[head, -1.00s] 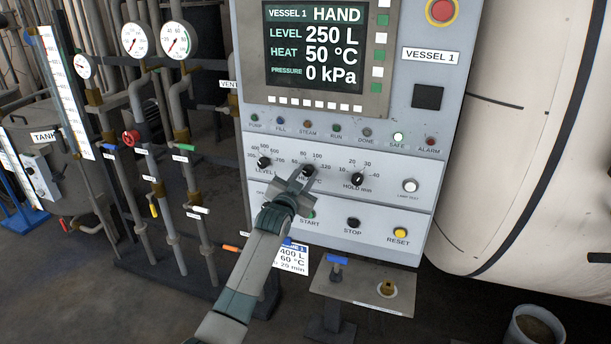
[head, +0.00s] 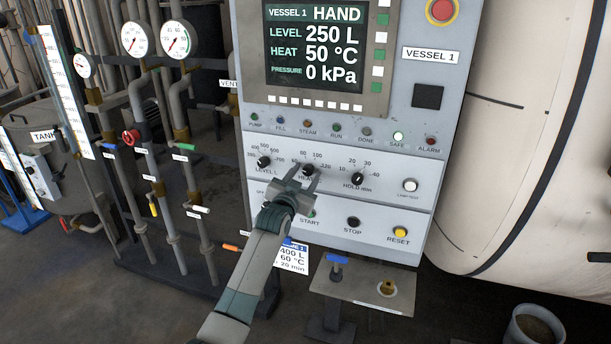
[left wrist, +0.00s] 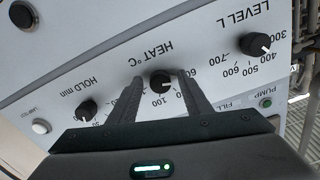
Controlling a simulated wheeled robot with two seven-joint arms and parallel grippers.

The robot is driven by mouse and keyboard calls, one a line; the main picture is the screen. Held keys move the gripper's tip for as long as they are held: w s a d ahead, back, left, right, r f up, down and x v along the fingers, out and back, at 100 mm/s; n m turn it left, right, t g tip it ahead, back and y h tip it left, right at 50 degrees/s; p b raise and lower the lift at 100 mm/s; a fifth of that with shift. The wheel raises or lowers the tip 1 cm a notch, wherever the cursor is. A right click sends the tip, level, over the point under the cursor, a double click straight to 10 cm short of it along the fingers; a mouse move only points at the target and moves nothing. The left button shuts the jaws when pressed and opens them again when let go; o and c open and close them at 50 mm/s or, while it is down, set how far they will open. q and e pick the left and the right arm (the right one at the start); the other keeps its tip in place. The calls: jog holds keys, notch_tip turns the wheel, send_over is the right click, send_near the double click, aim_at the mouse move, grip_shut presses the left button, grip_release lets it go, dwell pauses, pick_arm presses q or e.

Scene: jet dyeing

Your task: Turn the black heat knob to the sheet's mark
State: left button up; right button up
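The black heat knob (head: 308,169) is the middle one of three on the grey control panel; it also shows in the left wrist view (left wrist: 160,80). My left gripper (head: 305,178) is at this knob. In the left wrist view its two fingers (left wrist: 160,88) stand apart on either side of the knob, with gaps visible between them and it. The display (head: 315,45) reads HEAT 50 °C. The white sheet (head: 292,258) below the panel reads 400 L, 60 °C and 20 min; my arm partly covers it. My right gripper is out of view.
The level knob (head: 264,162) and hold knob (head: 358,179) flank the heat knob closely. Start, stop (head: 353,222) and reset (head: 400,232) buttons lie below. A small shelf (head: 362,287) with a blue-handled valve sticks out under the panel.

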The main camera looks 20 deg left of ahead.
pick_arm(q)
jog(key=shift+s, duration=0.15)
jog(key=s+b, duration=0.4)
jog(key=s, duration=1.3)
jog(key=shift+a, duration=0.3)
